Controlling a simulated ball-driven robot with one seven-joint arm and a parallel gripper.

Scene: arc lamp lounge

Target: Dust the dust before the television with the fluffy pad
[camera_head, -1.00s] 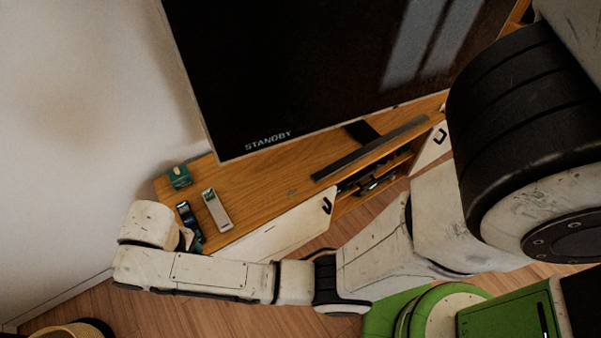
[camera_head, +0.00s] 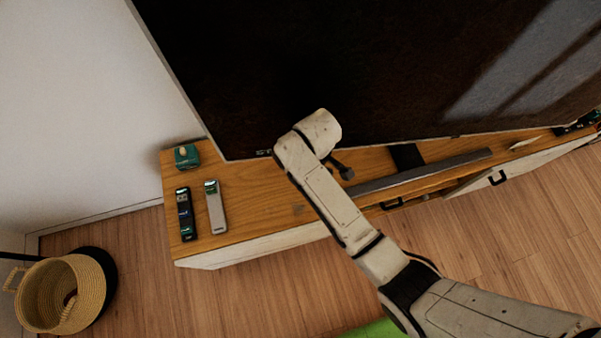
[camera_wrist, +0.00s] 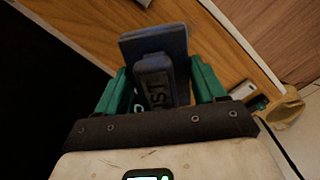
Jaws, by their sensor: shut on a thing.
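My gripper (camera_wrist: 162,78) is shut on a dark blue-grey pad (camera_wrist: 155,42), a flat slab with a lettered block on it, between its teal fingers. In the head view my gripper (camera_head: 340,168) is over the wooden cabinet top, in front of the television (camera_head: 300,70), and mostly hidden by my wrist. The pad shows there only as a small dark shape; I cannot tell whether it touches the wood. A faint greyish patch, perhaps dust (camera_head: 297,209), lies on the cabinet top left of my gripper.
A dark remote (camera_head: 185,214), a grey remote (camera_head: 215,207) and a green box (camera_head: 187,156) are at the cabinet's (camera_head: 250,225) left end. A long dark bar (camera_head: 425,172) lies right of my gripper. A wicker basket (camera_head: 50,290) stands on the floor at left.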

